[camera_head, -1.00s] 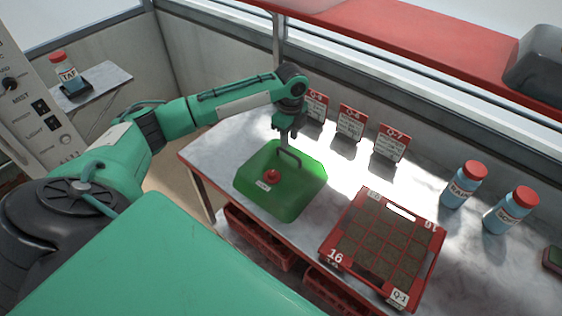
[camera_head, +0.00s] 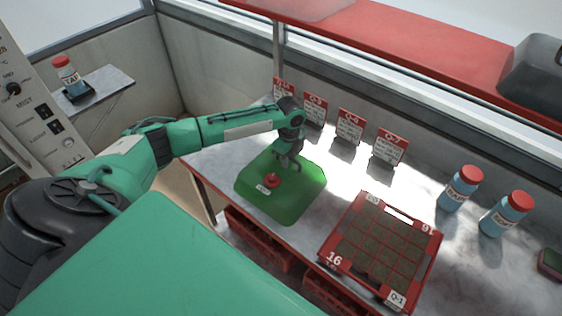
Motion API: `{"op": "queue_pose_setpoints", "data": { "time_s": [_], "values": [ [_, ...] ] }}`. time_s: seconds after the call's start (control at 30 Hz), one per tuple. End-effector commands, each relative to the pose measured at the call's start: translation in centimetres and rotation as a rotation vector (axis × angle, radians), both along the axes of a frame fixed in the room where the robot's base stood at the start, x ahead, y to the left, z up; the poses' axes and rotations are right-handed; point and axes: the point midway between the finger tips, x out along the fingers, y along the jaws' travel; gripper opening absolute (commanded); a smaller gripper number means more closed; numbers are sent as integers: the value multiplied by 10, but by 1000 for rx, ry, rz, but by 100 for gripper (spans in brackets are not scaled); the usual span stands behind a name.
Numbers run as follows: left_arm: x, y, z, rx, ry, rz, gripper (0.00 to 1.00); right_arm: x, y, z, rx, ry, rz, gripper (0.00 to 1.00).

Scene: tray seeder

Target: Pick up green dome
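The green dome (camera_head: 300,198) is a translucent green cover with a dark handle on top and a red knob (camera_head: 272,181) and small label on its near left side. It sits on the bench, left of the seed tray. My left gripper (camera_head: 287,164) comes down from above at the dome's handle, at its upper part. The gripper and the dark handle overlap in the picture, so I cannot tell whether the fingers are open or closed on it. My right gripper is not in view.
A red seed tray (camera_head: 327,247) with soil cells lies right of the dome. Red cards (camera_head: 350,127) stand along the back. Blue bottles (camera_head: 461,187) with red caps stand at the right. Red crates (camera_head: 258,240) are under the bench. Another bottle (camera_head: 69,77) stands on a side shelf.

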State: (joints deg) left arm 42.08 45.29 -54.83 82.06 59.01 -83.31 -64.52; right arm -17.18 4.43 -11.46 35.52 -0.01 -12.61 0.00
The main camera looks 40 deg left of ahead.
Motion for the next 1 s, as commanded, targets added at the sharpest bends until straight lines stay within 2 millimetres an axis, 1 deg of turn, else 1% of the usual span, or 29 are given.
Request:
{"op": "queue_pose_setpoints", "data": {
  "time_s": [0.03, 0.1, 0.47, 0.57, 0.67, 0.77, 0.87, 0.97, 1.0],
  "values": [
    [0, 0, 0, 0, 0, 0, 13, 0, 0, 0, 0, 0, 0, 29],
    [0, 0, 0, 0, 0, 0, 0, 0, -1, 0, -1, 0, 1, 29],
    [0, 0, 1, 0, -1, 0, 0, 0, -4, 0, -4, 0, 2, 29],
    [1, 0, 3, 0, -2, 0, 0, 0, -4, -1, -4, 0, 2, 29],
    [1, 0, 10, 0, -2, 1, 0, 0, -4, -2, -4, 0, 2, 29],
    [1, 0, 22, -1, -4, -1, 0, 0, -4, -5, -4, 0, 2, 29],
    [2, 0, 42, -1, -5, -1, 0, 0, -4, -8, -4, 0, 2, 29],
    [2, 0, 69, -1, -7, 0, 0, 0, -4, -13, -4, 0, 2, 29],
    [2, 0, 80, -1, -7, -1, 0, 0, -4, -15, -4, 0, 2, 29]
  ]
}}
